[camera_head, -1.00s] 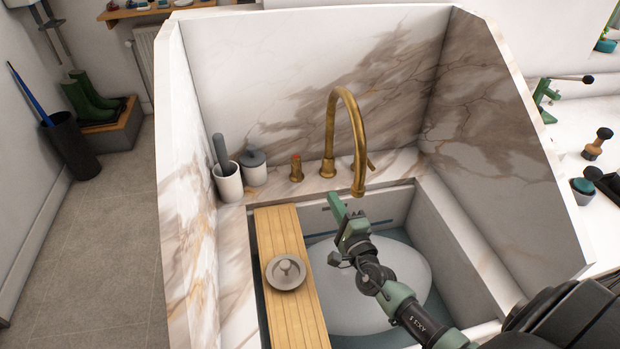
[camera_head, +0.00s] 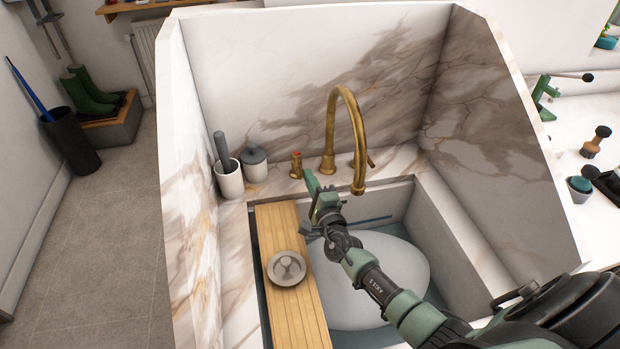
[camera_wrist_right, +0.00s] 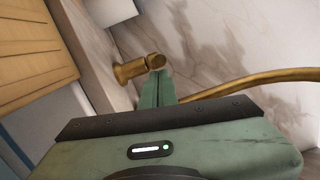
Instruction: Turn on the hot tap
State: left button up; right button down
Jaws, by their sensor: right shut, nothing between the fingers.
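The hot tap (camera_head: 296,165) is a short brass handle with a red mark on top, standing on the marble ledge left of the tall curved brass spout (camera_head: 329,130). My right gripper (camera_head: 309,177) is shut and empty, with its tips just in front and to the right of the hot tap. In the right wrist view a brass handle (camera_wrist_right: 133,70) stands right beside the closed fingertips (camera_wrist_right: 158,78); I cannot tell if they touch. Part of the spout (camera_wrist_right: 260,80) runs off to the right there. My left gripper is not in view.
A wooden board (camera_head: 290,318) with a grey round lidded item (camera_head: 286,268) spans the sink's left side. A white cup (camera_head: 230,181) and a grey-lidded jar (camera_head: 255,166) stand left of the hot tap. Marble walls enclose the back and sides.

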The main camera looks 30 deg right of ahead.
jog(key=shift+a, duration=0.1)
jog(key=shift+w+a+m+h+p, duration=0.25)
jog(key=shift+w+a+h+p, duration=0.15)
jog(key=shift+a, duration=0.55)
jog(key=shift+w+a+m+h+p, duration=0.2)
jog(key=shift+w+a+h+p, duration=0.15)
jog(key=shift+a, duration=0.55)
jog(key=shift+w+a+m+h+p, duration=0.25)
jog(key=shift+w+a+h+p, duration=0.15)
jog(key=shift+a, duration=0.55)
